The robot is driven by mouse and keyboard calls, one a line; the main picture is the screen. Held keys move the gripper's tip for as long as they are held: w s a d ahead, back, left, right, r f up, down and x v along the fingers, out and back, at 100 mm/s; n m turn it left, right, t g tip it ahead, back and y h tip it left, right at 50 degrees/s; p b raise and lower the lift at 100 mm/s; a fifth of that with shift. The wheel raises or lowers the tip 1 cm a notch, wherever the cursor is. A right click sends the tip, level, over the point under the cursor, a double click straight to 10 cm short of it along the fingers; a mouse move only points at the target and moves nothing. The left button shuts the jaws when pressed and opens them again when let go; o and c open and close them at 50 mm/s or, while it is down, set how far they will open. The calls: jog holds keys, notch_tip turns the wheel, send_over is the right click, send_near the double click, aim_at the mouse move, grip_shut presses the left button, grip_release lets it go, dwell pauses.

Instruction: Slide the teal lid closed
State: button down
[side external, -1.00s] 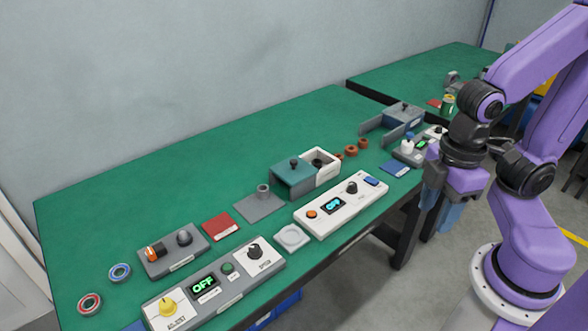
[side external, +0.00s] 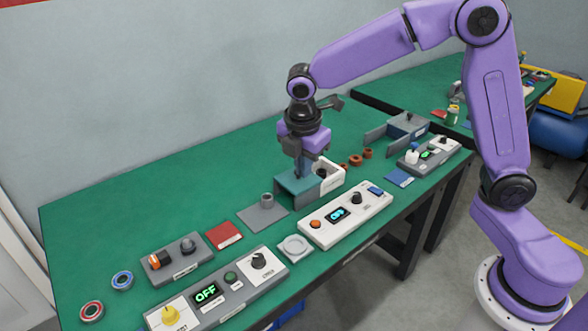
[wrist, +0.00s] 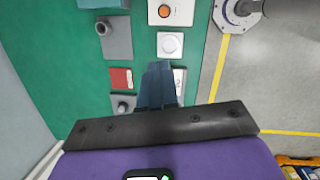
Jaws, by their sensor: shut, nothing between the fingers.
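The teal lid (side external: 286,184) covers the left part of a box on the green table in the side view. The box's right part (side external: 334,172) is white-walled and open, with a dark round thing (side external: 322,174) inside. My gripper (side external: 303,174) points down at the lid, its shut fingers empty. The lid's dark knob is hidden around the fingers, and I cannot tell whether they touch it. In the wrist view my gripper's blue fingers (wrist: 159,66) are together.
A white panel (side external: 346,219) stands in front of the box. The table behind the box's left side is clear.

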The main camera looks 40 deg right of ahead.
jog(key=w+d+f+n+h, duration=0.1)
jog(key=w+d+f+n, duration=0.1)
jog(key=w, duration=0.4)
jog(key=w+d+f+n, duration=0.1)
jog(key=w+d+f, duration=0.1)
jog(key=w, duration=0.4)
send_near(297, 180)
jog(key=s+a+f, duration=0.2)
jog(key=a+f, duration=0.1)
jog(key=shift+w+d+f, duration=0.2)
jog(key=shift+w+d, duration=0.25)
jog(key=shift+d, duration=0.15)
jog(key=shift+w+d+f, duration=0.2)
jog(key=shift+w+d, duration=0.3)
jog(key=shift+d, duration=0.1)
jog(key=shift+w+d, duration=0.25)
jog(key=shift+d, duration=0.25)
jog(key=shift+d, duration=0.1)
jog(key=d, duration=1)
jog(key=shift+d, duration=0.3)
jog(key=shift+a, duration=0.1)
